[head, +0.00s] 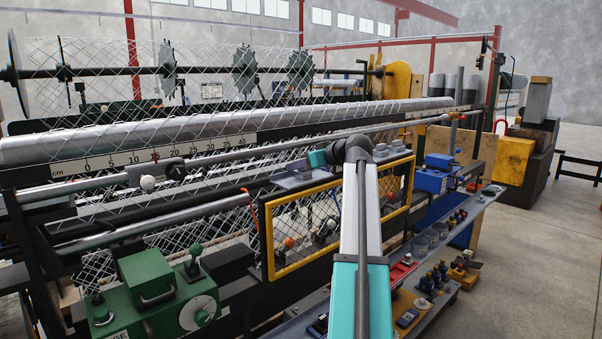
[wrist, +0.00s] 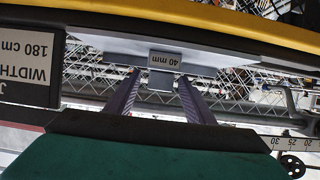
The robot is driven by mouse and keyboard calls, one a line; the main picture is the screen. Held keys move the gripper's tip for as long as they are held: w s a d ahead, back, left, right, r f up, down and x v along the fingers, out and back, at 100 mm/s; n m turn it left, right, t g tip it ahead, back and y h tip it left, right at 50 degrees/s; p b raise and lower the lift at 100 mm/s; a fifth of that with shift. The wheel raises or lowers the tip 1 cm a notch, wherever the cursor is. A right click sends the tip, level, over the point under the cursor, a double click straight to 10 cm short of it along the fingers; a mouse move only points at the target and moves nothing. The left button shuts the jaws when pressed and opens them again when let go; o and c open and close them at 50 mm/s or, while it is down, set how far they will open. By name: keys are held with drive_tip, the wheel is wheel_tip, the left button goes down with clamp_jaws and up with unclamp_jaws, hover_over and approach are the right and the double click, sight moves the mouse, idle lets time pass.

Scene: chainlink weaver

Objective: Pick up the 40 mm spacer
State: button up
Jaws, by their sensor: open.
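In the wrist view, a small block marked "40 mm" (wrist: 165,60), which I take to be the 40 mm spacer, shows at the upper middle, against a pale ledge. My gripper (wrist: 160,92) is open, with its two dark fingers pointing at the block from below in the picture. The block's grey lower part shows between the fingertips. I cannot tell whether either finger touches it.
The yellow-framed guard (head: 340,218) stands just below my wrist. Several grey pieces (head: 382,151) sit right of it on the same ledge. A long rod and a centimetre scale (head: 130,160) run behind. A "WIDTH 180 cm" sign (wrist: 28,68) is at the left in the wrist view.

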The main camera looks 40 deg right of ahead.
idle(0.3)
clamp_jaws()
drive_tip(key=shift+r, duration=0.2)
drive_tip(key=shift+d+r+b, duration=0.1)
drive_tip(key=shift+r+b, duration=0.6)
drive_tip(key=shift+r, duration=0.15)
drive_tip(key=shift+s+d+r+b, duration=0.15)
drive_tip(key=shift+s+r+b, duration=0.3)
drive_tip(key=shift+r, duration=0.2)
drive_tip(key=s+d+b, duration=0.2)
drive_tip(key=s, duration=0.5)
drive_tip(key=s+d+r+b, duration=0.1)
drive_tip(key=s+d+b, duration=0.1)
drive_tip(key=s, duration=0.5)
drive_tip(key=shift+d+r, duration=0.3)
drive_tip(key=shift+d, duration=0.15)
drive_tip(key=shift+s, duration=0.1)
